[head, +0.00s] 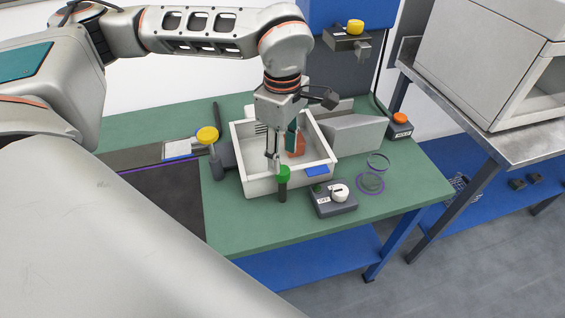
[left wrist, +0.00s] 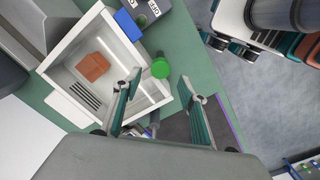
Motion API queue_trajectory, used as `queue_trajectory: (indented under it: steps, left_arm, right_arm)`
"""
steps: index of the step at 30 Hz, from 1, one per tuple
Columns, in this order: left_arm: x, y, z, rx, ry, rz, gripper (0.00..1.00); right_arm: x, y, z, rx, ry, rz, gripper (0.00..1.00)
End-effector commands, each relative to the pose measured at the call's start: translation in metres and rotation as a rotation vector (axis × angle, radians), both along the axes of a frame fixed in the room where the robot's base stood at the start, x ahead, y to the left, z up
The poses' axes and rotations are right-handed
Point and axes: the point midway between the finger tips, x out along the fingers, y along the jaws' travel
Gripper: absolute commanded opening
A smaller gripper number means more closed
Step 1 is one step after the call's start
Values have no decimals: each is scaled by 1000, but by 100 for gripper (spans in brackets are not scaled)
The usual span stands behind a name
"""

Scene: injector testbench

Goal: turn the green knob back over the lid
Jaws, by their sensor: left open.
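The green knob (head: 283,173) stands on a dark stem at the front wall of a white open box (head: 263,186). In the left wrist view the green knob (left wrist: 160,68) lies just outside the box wall (left wrist: 112,32). My left gripper (head: 275,157) points down above the box's front edge, close to the knob. In the left wrist view the open left gripper (left wrist: 160,82) has one finger on each side of the knob in the picture; I cannot tell whether they touch it. I cannot make out a separate lid; the box interior shows. My right gripper does not show clearly.
An orange block (left wrist: 93,67) lies in the box. Two rings (head: 370,183) lie farther right.

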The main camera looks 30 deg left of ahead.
Motion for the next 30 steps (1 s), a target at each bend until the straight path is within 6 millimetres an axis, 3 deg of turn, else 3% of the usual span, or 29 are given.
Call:
queue_trajectory:
  steps: [6, 12, 30]
  left_arm:
    - [1, 0, 44, 0, -4, 0, 42]
    - [0, 0, 65, 0, -1, -1, 42]
    - [0, 0, 69, 0, 0, 0, 42]
  right_arm:
    - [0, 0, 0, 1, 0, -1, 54]
    - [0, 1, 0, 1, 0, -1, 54]
    - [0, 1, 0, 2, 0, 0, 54]
